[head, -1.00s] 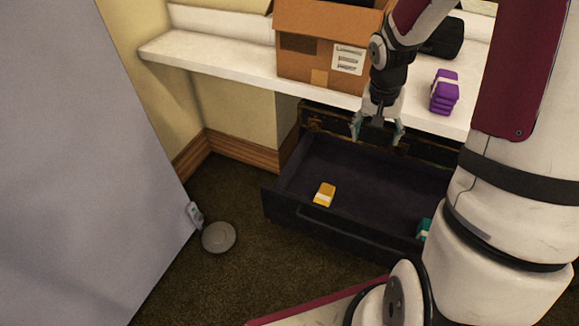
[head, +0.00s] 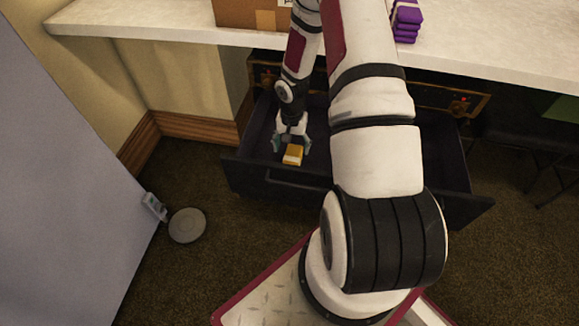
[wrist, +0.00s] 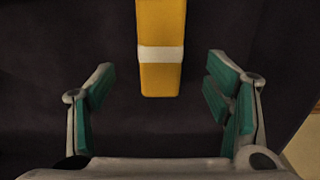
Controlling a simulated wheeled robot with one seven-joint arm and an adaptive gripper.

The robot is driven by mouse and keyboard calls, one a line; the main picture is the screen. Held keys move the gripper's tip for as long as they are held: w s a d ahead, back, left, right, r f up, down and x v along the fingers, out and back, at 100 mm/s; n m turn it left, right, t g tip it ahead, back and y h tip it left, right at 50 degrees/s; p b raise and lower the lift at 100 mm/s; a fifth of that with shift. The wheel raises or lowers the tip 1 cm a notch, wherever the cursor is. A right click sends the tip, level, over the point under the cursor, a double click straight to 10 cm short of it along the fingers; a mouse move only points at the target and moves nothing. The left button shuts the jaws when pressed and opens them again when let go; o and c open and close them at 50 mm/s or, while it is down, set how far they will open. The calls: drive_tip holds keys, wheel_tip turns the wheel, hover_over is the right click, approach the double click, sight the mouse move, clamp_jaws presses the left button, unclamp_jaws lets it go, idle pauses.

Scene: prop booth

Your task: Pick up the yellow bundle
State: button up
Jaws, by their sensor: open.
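The yellow bundle (head: 293,155) lies in the open dark drawer (head: 290,187), near its front wall at the left. In the wrist view the yellow bundle (wrist: 161,75) has a white band and lies upright in the picture, its near end just ahead of the space between the fingers. My gripper (head: 291,146) is down over the drawer, right at the bundle. In the wrist view my gripper (wrist: 160,98) is open, with teal pads on both sides and apart from the bundle. I cannot tell the exact height between them.
A white counter (head: 130,20) above the drawer holds a cardboard box (head: 235,14) and a purple stack (head: 406,22). A grey panel (head: 60,180) stands at the left, with a round grey disc (head: 187,225) on the carpet beside it. My arm hides much of the drawer's right part.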

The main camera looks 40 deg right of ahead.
sight(292, 158)
wheel_tip(292, 158, down, 8)
drive_tip(key=b, duration=0.3)
drive_tip(key=shift+w+d+r, duration=0.1)
drive_tip(key=shift+w+r, duration=0.05)
drive_tip(key=c, duration=1.4)
